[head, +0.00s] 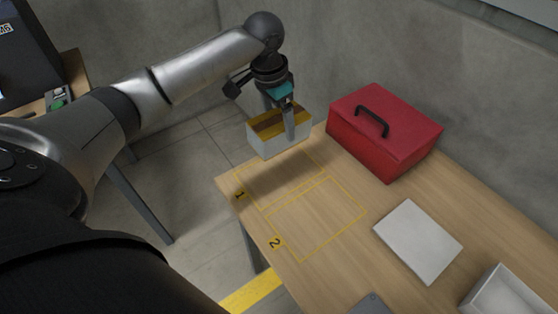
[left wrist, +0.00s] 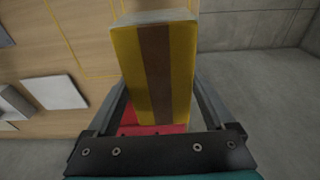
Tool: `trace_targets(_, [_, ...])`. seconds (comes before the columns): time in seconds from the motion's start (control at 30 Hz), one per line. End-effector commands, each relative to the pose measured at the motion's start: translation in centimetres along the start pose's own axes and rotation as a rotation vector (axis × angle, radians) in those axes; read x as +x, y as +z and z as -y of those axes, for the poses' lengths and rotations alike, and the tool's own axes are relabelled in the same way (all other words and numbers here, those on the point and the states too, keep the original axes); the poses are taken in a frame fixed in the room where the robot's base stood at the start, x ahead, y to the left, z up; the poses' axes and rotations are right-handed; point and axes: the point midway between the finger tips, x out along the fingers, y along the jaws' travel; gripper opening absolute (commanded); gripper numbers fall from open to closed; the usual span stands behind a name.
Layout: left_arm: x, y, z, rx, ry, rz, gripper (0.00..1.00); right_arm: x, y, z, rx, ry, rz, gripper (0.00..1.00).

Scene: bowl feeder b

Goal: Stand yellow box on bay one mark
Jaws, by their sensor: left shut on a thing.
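The yellow box (head: 279,133) has a yellow top with a brown stripe and pale grey-white sides. My left gripper (head: 289,125) is shut on it and holds it above the far left end of the table. In the left wrist view the yellow box (left wrist: 157,70) sits between the two fingers. The bay one mark (head: 283,180) is a yellow outline on the table with a "1" at its left; its far part lies in shadow, below and nearer than the box. My right gripper is not in view.
The bay two outline (head: 316,217) lies nearer on the table (head: 350,258) and is empty. A red toolbox (head: 385,135) with a black handle stands right of the held box.

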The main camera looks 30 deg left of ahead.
Motion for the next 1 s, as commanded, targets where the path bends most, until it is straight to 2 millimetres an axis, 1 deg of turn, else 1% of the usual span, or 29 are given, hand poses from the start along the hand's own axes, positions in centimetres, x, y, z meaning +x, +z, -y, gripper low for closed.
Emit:
trace_targets(0.03, [1.6, 0.3, 0.0, 0.0, 0.0, 0.0, 0.0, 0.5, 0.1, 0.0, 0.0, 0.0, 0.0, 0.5])
trace_targets(0.1, [3.3, 0.5, 0.0, -0.002, 0.0, -0.001, 0.0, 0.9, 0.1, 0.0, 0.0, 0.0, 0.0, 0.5])
trace_targets(0.2, [5.5, 0.8, 0.0, -0.001, -0.001, -0.001, 0.0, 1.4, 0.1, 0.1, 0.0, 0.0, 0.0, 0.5])
trace_targets(0.3, [7.1, 1.0, 0.0, 0.0, -0.001, -0.003, 0.0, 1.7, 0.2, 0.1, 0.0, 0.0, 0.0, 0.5])
trace_targets(0.4, [8.0, 1.1, 0.0, -0.001, -0.001, -0.004, 0.0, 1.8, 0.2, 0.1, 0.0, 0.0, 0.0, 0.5])
trace_targets(0.57, [8.7, 1.2, 0.0, 0.0, -0.002, -0.005, 0.0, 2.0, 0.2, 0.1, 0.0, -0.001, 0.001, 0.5])
trace_targets(0.8, [12.1, 1.7, 0.0, -0.001, -0.001, -0.004, 0.0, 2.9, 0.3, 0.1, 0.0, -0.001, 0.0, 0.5])
trace_targets(0.87, [12.5, 1.8, 0.0, 0.0, -0.002, -0.004, 0.0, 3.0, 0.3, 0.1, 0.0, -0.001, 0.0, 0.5])
trace_targets(1.0, [12.4, 1.7, 0.0, 0.0, -0.002, -0.005, 0.0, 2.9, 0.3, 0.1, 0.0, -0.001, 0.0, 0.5])
